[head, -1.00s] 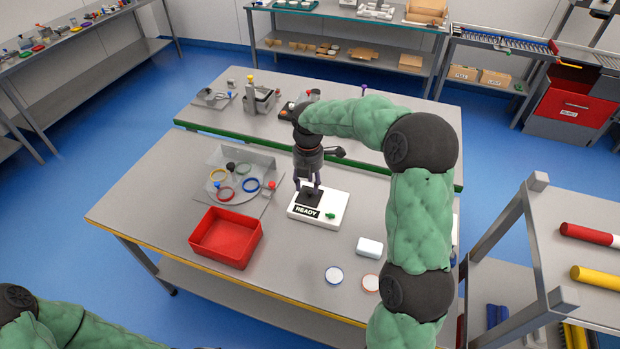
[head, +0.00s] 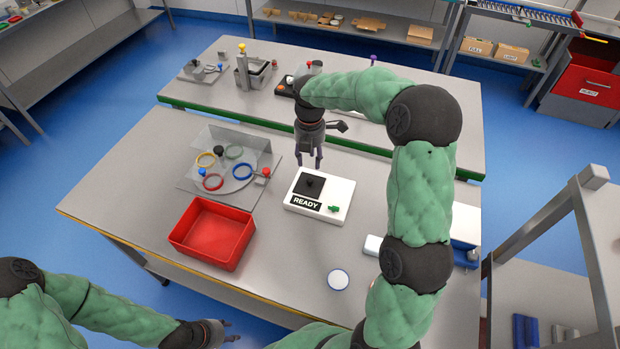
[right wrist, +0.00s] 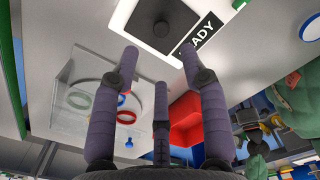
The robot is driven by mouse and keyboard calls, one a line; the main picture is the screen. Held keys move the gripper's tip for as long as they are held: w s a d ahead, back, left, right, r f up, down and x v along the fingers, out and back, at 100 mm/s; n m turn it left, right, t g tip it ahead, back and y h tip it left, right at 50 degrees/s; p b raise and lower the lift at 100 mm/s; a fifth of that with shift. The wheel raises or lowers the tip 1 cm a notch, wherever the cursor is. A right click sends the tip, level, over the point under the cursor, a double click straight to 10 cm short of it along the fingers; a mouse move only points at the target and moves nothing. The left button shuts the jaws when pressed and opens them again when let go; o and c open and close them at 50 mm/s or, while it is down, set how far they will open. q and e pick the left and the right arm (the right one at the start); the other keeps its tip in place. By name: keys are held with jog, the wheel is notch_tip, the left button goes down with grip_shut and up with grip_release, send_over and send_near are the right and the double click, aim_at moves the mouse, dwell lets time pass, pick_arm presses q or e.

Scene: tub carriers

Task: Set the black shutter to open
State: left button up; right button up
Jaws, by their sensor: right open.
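The black shutter (head: 304,188), a square plate with a round knob, lies on a white box (head: 337,190) on the near table. A READY label (head: 306,203) shows uncovered along its near side, and a small green knob (head: 334,209) is to its right. My right gripper (head: 311,166) is open and empty, above the back edge of the box. In the right wrist view the shutter (right wrist: 152,27) appears beyond the spread fingertips (right wrist: 160,50), apart from them. My left gripper (head: 232,331) is at the bottom, its fingers apart and empty, away from the box.
A red bin (head: 212,232) stands left of the box. Behind it is a grey plate (head: 186,184) with coloured rings and a clear panel. A white block (head: 373,245) and a round white disc (head: 338,280) are at the right front. The table between bin and box is clear.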

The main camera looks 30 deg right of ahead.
aim_at(310, 179)
notch_tip(310, 179, down, 10)
jog(key=shift+s+f+b, duration=0.1)
jog(key=shift+b, duration=0.95)
jog(key=shift+c, duration=0.3)
grip_shut()
